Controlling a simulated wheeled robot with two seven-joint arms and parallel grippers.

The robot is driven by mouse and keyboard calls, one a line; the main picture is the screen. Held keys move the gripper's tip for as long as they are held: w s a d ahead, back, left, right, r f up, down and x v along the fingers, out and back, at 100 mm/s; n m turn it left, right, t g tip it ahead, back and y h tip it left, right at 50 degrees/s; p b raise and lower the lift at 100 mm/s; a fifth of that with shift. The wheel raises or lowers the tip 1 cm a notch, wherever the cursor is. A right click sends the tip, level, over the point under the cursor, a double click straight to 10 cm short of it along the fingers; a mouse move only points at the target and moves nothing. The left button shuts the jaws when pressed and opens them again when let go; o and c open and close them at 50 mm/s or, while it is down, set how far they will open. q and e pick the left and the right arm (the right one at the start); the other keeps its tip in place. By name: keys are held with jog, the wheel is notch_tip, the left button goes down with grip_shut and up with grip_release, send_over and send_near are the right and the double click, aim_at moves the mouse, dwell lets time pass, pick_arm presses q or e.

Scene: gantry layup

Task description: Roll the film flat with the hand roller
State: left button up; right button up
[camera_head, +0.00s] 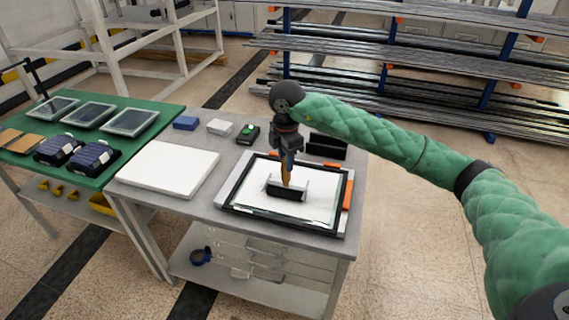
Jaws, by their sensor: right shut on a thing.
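My right gripper (288,165) points down over the grey table and is shut on the hand roller's orange-brown handle. The hand roller (287,190) has a black roller that rests on or just above the white sheet. The film (308,210) seems to lie on this white sheet inside a black frame (237,195); its edges and any bubbles are too small to tell. The gripper's fingertips partly hide the handle. My left gripper is not in view.
A white slab (168,168) lies to the left on the grey table (205,205). A blue block (186,123), a white block (220,127), a black device with a green top (249,133) and a black holder (326,146) stand behind. A green table (95,170) adjoins at left.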

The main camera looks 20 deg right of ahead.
jog(key=shift+w+d+b, duration=0.25)
jog(key=shift+w+d, duration=0.2)
jog(key=shift+w, duration=0.2)
jog(key=shift+w+d+b, duration=0.2)
jog(key=shift+w+d, duration=0.2)
jog(key=shift+w, duration=0.2)
jog(key=shift+w+d, duration=0.1)
jog(key=shift+w+d+b, duration=1.05)
jog(key=shift+w+d, duration=1.15)
jog(key=shift+w, duration=1.05)
jog(key=shift+s+a+p, duration=0.15)
jog(key=shift+s+a, duration=0.9)
jog(key=shift+s, duration=0.5)
jog(key=shift+s+a+p, duration=0.2)
jog(key=shift+s+a, duration=0.85)
jog(key=shift+s, duration=0.45)
jog(key=shift+s+a+p, duration=0.15)
jog(key=shift+s+a, duration=0.9)
jog(key=shift+s, duration=0.6)
jog(key=shift+s+a, duration=0.75)
jog(key=shift+s, duration=0.25)
